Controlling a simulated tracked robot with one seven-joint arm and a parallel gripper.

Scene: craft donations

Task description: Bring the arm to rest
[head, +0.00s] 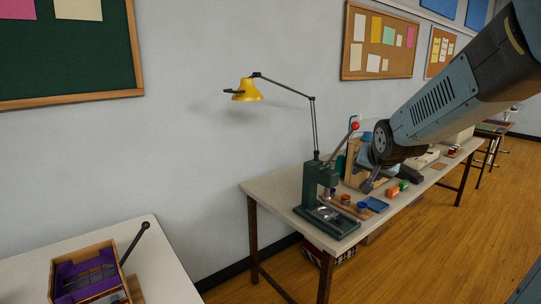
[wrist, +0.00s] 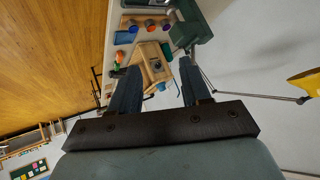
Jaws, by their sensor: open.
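My gripper (head: 374,180) hangs at the end of my arm, which reaches in from the upper right of the head view. It is over or in front of the white worktable (head: 285,190); its exact height above the top is hard to tell. In the wrist view my gripper (wrist: 158,82) shows two dark fingers spread apart, with nothing held between them. A light wooden box (wrist: 152,52) appears beyond and between the fingers. In the head view this wooden box (head: 352,160) is partly hidden behind my gripper.
A green press (head: 318,190) with a red-knobbed lever stands left of my gripper. A yellow lamp (head: 246,91) hangs from a thin arm. Small coloured items and a blue tray (head: 375,204) lie near the front edge. Another table (head: 30,270) is lower left.

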